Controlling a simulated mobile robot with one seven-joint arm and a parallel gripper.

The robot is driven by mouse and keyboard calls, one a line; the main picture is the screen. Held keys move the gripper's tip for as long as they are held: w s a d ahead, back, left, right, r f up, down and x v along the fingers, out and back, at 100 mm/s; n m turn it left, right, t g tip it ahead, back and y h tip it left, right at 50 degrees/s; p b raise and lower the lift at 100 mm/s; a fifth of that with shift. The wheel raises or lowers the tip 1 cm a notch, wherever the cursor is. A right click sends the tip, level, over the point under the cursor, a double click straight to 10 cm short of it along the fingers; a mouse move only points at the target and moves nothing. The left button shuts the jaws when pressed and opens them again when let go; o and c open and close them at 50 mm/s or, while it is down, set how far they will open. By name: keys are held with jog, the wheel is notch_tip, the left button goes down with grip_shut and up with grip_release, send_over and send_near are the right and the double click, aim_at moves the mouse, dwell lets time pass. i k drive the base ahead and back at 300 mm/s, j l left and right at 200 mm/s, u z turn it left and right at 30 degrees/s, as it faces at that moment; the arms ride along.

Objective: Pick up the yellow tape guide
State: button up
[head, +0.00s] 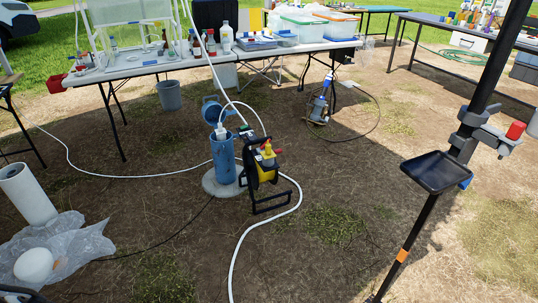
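A small yellow piece with a red top (268,153) sits at the upper right of a black reel on a stand (256,176), near the picture's middle. It may be the yellow tape guide, but it is too small to be sure. More yellow shows on the reel's face below it. The reel stands against the right side of an upright blue well casing (223,165). My gripper cannot be made out in this view. A dark shape cut off at the bottom left corner is too partial to name.
A white hose runs over the ground past the casing. A long table (160,66) with bottles and bins stands behind. A dark pole with a black tray (436,172) stands at right. Ground in front is mostly open.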

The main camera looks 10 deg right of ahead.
aim_at(268, 153)
jog(key=i+l+z, duration=0.1)
jog(key=i+z, duration=0.2)
jog(key=i, duration=0.8)
jog(key=i+j+z, duration=0.15)
jog(key=i+z, duration=0.2)
jog(key=i, duration=0.75)
